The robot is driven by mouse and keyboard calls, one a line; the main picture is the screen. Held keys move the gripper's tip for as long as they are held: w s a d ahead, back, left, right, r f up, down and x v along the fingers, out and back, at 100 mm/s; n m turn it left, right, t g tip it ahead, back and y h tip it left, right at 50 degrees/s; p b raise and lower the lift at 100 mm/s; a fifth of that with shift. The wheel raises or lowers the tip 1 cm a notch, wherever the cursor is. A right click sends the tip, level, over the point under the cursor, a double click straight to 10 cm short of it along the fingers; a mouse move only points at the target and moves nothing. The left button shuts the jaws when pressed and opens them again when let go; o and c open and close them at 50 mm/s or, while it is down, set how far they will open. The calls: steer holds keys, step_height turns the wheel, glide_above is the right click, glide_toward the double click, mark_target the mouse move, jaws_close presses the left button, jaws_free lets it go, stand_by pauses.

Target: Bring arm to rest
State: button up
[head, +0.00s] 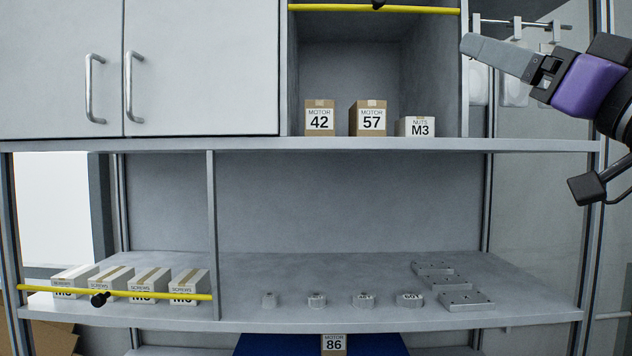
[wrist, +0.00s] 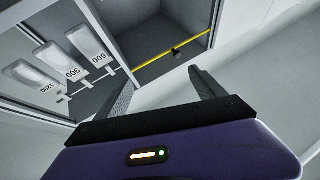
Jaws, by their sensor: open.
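My gripper (head: 503,57) is at the upper right of the head view, in front of the right side of the shelving unit and pointing left. In the wrist view my gripper (wrist: 165,92) shows two grey fingers spread apart with nothing between them. The purple wrist body (head: 590,86) and the black arm link behind it reach in from the right edge. The gripper is in the air and does not appear to touch anything; its exact distance from the shelf frame cannot be told.
Boxes marked Motor 42 (head: 319,118), Motor 57 (head: 368,118) and Nuts M3 (head: 417,127) stand on the upper shelf (head: 250,145). A yellow bar (head: 400,9) crosses above them. Hanging white packs (wrist: 88,46) are behind the gripper. Screw boxes (head: 148,285) and small grey parts (head: 362,300) sit below.

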steer(key=s+d+f+m+h, duration=0.2)
steer(key=f+m+h, duration=0.15)
steer(key=f, duration=0.85)
steer(key=s+d+f+m+t+h, duration=0.1)
steer(key=s+f+m+h, duration=0.3)
steer(key=f, duration=0.9)
steer(key=s+d+f+m+h, duration=0.15)
steer(key=f+h, duration=0.45)
steer(key=f, duration=0.6)
steer(key=s+a+f+n+g+y, duration=0.1)
steer(key=s+a+f+g, duration=0.1)
steer(key=s+f, duration=0.7)
steer(key=s+a+f+n+g+y, duration=0.2)
steer(key=s+a+f+g, duration=0.1)
steer(key=s+f, duration=0.6)
steer(key=s+a+f+n+g+y, duration=0.1)
steer(key=s+f+g, duration=0.3)
steer(key=s+f, duration=0.5)
steer(key=s+a, duration=0.1)
steer(key=s, duration=0.2)
steer(key=shift+a+f+n+y, duration=0.15)
steer(key=shift+f+n+y, duration=0.2)
steer(key=shift+f+n, duration=0.05)
